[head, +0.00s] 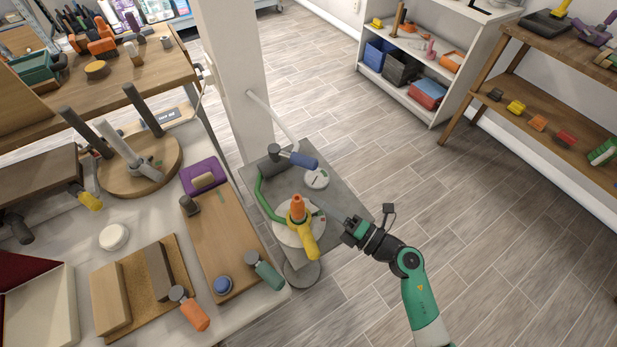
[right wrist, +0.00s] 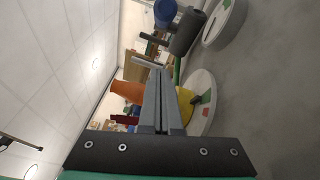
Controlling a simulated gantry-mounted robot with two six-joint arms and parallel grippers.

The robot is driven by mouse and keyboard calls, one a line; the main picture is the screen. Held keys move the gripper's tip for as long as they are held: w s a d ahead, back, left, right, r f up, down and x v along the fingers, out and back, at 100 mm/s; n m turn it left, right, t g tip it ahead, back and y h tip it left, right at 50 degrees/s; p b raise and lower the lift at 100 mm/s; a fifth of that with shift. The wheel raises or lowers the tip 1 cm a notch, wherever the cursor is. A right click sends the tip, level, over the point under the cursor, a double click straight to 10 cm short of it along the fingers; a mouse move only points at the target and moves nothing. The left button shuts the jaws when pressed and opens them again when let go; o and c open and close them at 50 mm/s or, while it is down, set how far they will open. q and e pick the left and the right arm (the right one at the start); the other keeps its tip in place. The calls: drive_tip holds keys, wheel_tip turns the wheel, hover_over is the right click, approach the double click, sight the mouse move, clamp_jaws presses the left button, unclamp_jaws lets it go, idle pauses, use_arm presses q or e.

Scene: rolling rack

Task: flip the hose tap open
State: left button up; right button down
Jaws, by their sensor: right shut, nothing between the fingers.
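A grey-bodied fitting with a blue handle (head: 300,159) stands at the back of a small grey table. A green hose (head: 262,200) curves from near it towards a fixture with an orange cone (head: 297,207) and a yellow handle (head: 308,238) on a round white base (head: 287,236). I cannot tell which handle is the hose tap's. My right gripper (head: 335,215) is shut and empty, right of the yellow handle and apparently apart from it. In the right wrist view, its fingers (right wrist: 160,78) partly hide the orange cone (right wrist: 127,90) and yellow handle (right wrist: 185,106). My left gripper is out of view.
The small grey table (head: 345,200) also bears a white disc (head: 317,179). A white post (head: 235,80) rises behind it. A cluttered white bench top (head: 60,225) lies left. Shelves (head: 435,100) stand back right. The floor on the right is clear.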

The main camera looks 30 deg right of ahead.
sight(293, 158)
drive_tip(key=b+x, duration=0.1)
drive_tip(key=x, duration=0.5)
drive_tip(key=shift+w+d+r+b, duration=0.25)
drive_tip(key=shift+w+d, duration=0.25)
drive_tip(key=shift+d, duration=0.3)
drive_tip(key=shift+w+d+r+b, duration=0.25)
drive_tip(key=shift+w+d, duration=0.25)
drive_tip(key=shift+d, duration=0.3)
drive_tip(key=shift+w+d+n+g+y+b, duration=0.1)
drive_tip(key=shift+d+n+g+y+b, duration=0.25)
drive_tip(key=shift+y+b, duration=0.2)
drive_tip(key=shift+d, duration=0.1)
drive_tip(key=shift+w+f+y+b, duration=0.1)
drive_tip(key=shift+y+b, duration=0.2)
drive_tip(key=shift+y, duration=0.05)
